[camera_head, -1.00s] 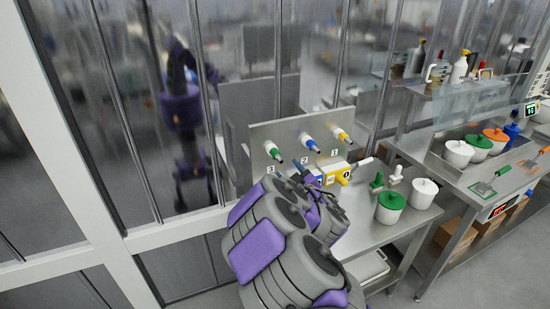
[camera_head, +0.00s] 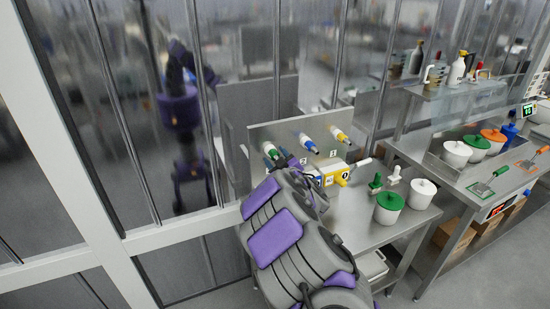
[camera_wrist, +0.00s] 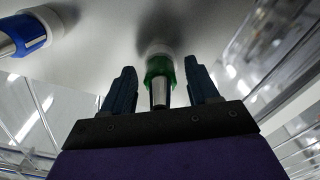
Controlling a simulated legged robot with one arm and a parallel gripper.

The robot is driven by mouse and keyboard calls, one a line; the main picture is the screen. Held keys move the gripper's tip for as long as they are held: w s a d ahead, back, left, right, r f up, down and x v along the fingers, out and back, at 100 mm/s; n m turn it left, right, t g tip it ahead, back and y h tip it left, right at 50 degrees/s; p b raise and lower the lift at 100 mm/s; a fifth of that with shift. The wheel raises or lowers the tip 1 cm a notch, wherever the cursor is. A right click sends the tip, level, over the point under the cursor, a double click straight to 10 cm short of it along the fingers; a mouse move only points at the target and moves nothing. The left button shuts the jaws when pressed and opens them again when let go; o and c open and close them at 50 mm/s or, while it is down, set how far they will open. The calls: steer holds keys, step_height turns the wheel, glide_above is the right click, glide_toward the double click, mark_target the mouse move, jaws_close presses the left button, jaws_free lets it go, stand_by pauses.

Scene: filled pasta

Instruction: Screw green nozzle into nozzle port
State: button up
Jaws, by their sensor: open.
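The green nozzle (camera_wrist: 160,72) shows in the wrist view between my two fingers, with its metal tip pointing towards my gripper and its base against a white collar on the panel. My gripper (camera_wrist: 160,82) is open around it, a finger on each side, with gaps visible between fingers and nozzle. In the head view the green nozzle (camera_head: 269,150) is at the left of the metal panel (camera_head: 262,132), partly covered by my arm. The nozzle port behind it is mostly hidden; whether the threads are engaged cannot be told.
A blue nozzle (camera_head: 308,143) and a yellow nozzle (camera_head: 339,134) sit to the right on the panel. A yellow-white box (camera_head: 335,172), a green-lidded pot (camera_head: 389,207) and a white-lidded pot (camera_head: 422,193) stand on the steel table (camera_head: 372,235). Glass partitions stand at left.

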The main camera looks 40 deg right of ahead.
steer(key=shift+r, duration=0.1)
stand_by(0.6)
steer(key=shift+c, duration=0.2)
steer(key=c, duration=1)
steer(key=shift+s+a+p, duration=0.2)
steer(key=shift+s+p, duration=0.1)
steer(key=shift+s, duration=0.4)
stand_by(0.6)
steer(key=shift+v, duration=2.4)
